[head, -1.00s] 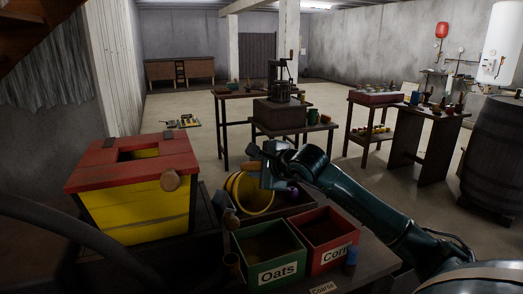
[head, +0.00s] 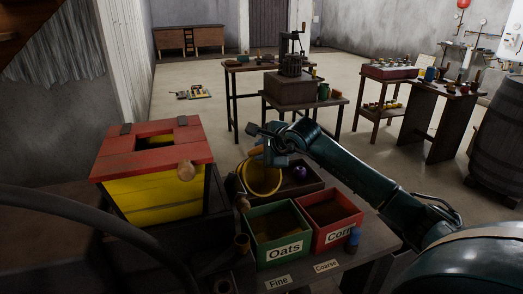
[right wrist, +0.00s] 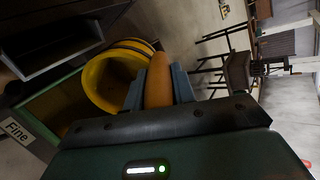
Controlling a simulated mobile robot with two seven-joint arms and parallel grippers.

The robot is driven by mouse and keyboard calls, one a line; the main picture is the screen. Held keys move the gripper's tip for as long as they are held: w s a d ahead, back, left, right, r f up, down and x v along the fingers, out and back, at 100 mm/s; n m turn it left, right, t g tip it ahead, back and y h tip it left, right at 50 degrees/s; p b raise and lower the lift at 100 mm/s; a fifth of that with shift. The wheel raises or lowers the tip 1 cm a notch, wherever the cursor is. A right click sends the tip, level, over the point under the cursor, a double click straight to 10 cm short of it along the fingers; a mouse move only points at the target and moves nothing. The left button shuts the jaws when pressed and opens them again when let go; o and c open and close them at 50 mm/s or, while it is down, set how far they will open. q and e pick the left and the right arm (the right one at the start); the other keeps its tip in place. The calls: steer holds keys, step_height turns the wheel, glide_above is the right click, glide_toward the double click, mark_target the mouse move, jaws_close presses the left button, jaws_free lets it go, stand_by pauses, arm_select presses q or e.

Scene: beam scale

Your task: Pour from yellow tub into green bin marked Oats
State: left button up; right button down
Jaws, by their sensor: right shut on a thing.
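The yellow tub (head: 262,179) is tilted just behind the green bin marked Oats (head: 283,250), and its open mouth shows. My right gripper (head: 266,153) is shut on the tub's orange handle, which shows clearly between the fingers in the right wrist view (right wrist: 158,84). The tub (right wrist: 96,84) is beside the fingers there, mouth facing left, over or near the green bin (right wrist: 45,107). I cannot tell what the tub holds. The Oats bin looks dark brown inside. My left gripper is not in view.
A red bin marked Corn (head: 338,234) stands right against the Oats bin. A yellow box with a red top (head: 150,195) is at the left. Fine and Coarse labels lie in front.

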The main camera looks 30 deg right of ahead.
steer(key=shift+r, duration=0.2)
steer(key=shift+r+p, duration=1.9)
steer(key=shift+r, duration=1.6)
steer(key=shift+f, duration=0.1)
